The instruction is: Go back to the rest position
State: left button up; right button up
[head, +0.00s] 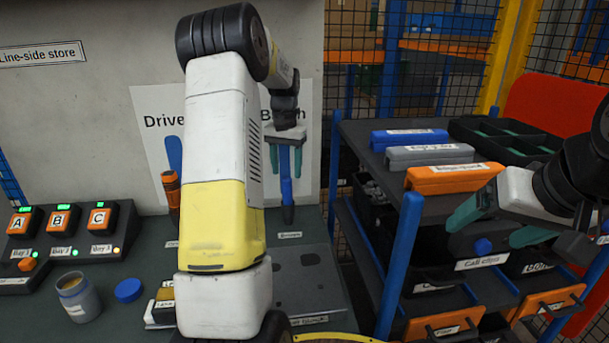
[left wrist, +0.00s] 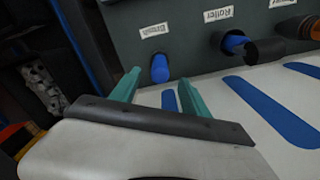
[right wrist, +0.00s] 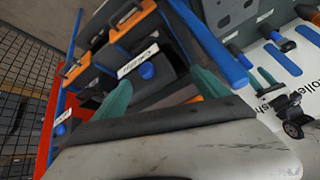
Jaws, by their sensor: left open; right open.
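My left gripper (head: 285,158) is open, with its teal fingers pointing down in front of the pale tool board (head: 150,115). A blue-handled tool (head: 287,212) stands upright at the board, just below and in line with the fingers. The left wrist view (left wrist: 160,92) shows the fingers apart, with a blue handle end (left wrist: 160,68) beyond the gap. My right gripper (head: 497,225) is open at the right, by the trolley's front edge. The right wrist view (right wrist: 164,90) shows its teal fingers apart with nothing held. My left forearm hides the board's middle.
The trolley (head: 385,262) carries blue (head: 410,140), grey (head: 430,156) and orange (head: 455,179) cases above labelled bins. Button boxes (head: 60,219), an open jar (head: 77,297) and a blue lid (head: 128,290) stand on the bench at left. Wire fencing (head: 350,45) is behind.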

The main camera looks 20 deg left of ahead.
pick_arm(q)
jog(key=shift+r, duration=0.1)
dwell(0.3)
jog(key=s+d+r+t, duration=0.3)
jog(key=s+d+r, duration=0.7)
jog(key=s+r, duration=0.3)
jog(key=s+d+f+t+h, duration=0.1)
jog(key=s+d, duration=0.2)
jog(key=s, duration=0.5)
jog(key=s+d+f+t+h, duration=0.1)
jog(key=s+d+t, duration=0.1)
jog(key=s, duration=0.6)
jog(key=shift+s+d, duration=0.25)
jog(key=shift+d, duration=0.3)
